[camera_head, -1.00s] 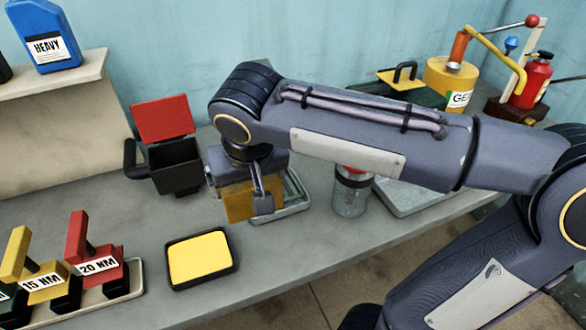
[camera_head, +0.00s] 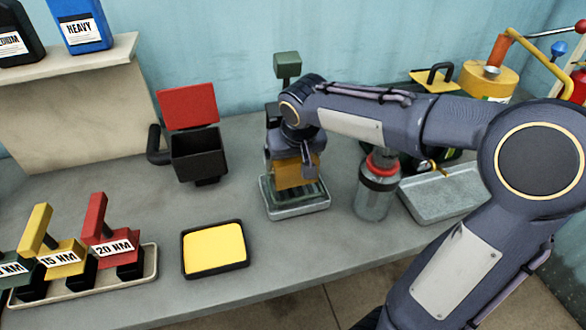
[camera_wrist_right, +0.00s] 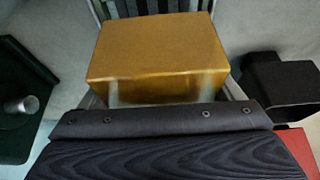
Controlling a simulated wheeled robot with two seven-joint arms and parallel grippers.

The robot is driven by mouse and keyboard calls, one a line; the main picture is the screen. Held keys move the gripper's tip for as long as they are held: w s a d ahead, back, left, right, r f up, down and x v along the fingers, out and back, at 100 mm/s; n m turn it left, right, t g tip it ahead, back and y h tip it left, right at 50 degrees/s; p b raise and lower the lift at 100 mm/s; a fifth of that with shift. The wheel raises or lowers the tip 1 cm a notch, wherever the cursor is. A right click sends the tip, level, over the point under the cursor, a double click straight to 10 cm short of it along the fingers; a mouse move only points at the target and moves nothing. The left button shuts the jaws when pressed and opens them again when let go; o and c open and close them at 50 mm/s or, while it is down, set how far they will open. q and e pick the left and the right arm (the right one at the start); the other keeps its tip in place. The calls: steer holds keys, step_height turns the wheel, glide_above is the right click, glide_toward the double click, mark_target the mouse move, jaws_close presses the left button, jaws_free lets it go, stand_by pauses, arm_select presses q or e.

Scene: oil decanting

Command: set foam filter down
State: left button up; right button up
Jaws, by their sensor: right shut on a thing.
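The foam filter (camera_head: 291,178) is an orange-brown block. My right gripper (camera_head: 308,165) is shut on it, pointing down over the slatted metal drip tray (camera_head: 296,209). The filter hangs over the middle of the tray; I cannot tell whether it touches the slats. In the right wrist view the filter (camera_wrist_right: 158,48) fills the upper middle, with the slats (camera_wrist_right: 135,8) beyond it. The fingertips are mostly hidden there. My left gripper is out of view.
A black bin with a red lid (camera_head: 188,105) stands left of the tray. A glass jar with a red ring (camera_head: 377,190) stands close on its right. A yellow pad in a black tray (camera_head: 215,248) lies in front. Torque tools (camera_head: 112,250) stand far left.

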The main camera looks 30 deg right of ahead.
mark_target(293, 169)
steer(key=shift+w+d+f, duration=0.1)
steer(key=shift+w+f, duration=0.05)
steer(key=shift+f, duration=0.8)
steer(key=shift+w+d+f, duration=0.1)
steer(key=shift+f, duration=0.85)
steer(key=shift+b, duration=0.3)
